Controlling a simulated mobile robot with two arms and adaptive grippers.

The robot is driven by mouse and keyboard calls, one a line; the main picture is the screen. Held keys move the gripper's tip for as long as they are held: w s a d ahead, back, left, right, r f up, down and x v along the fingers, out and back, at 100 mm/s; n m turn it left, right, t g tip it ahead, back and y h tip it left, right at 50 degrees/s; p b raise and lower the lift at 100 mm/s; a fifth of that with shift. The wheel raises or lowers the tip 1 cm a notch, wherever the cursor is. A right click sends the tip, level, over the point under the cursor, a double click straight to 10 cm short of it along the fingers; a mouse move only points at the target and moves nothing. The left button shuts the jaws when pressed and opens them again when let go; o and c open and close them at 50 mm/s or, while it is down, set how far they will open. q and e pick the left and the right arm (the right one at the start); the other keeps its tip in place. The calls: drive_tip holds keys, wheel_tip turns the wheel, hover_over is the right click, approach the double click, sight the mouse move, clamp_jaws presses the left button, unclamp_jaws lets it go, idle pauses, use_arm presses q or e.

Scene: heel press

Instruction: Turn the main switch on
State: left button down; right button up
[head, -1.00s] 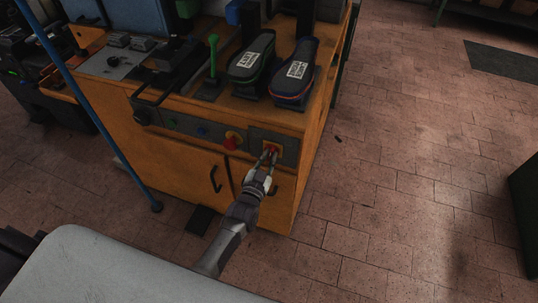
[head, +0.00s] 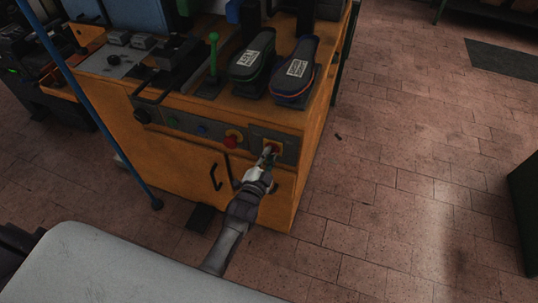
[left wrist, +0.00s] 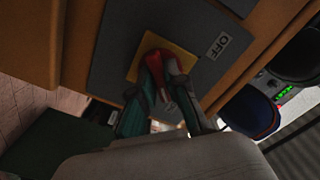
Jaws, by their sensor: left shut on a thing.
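The main switch is a red knob on a yellow plate on the front panel of the orange press cabinet. In the head view the switch (head: 277,149) is mostly hidden behind my left gripper (head: 267,155). In the left wrist view the red knob (left wrist: 154,42) sits between the fingertips of my left gripper (left wrist: 166,68), which is shut on it. The yellow plate (left wrist: 137,65) shows around the knob, and an OFF label (left wrist: 218,45) is beside it on the grey panel. My right gripper is in neither view.
Door handles (head: 215,177) stick out below the panel. Two dark shoe forms (head: 253,58) stand on top of the cabinet (head: 165,170). The tiled floor at right is open.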

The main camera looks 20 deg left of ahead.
use_arm(q)
drive_tip(key=shift+f, duration=0.1)
drive_tip(key=c, duration=1.2)
unclamp_jaws()
drive_tip(key=s, duration=1.2)
drive_tip(key=shift+a, duration=0.15)
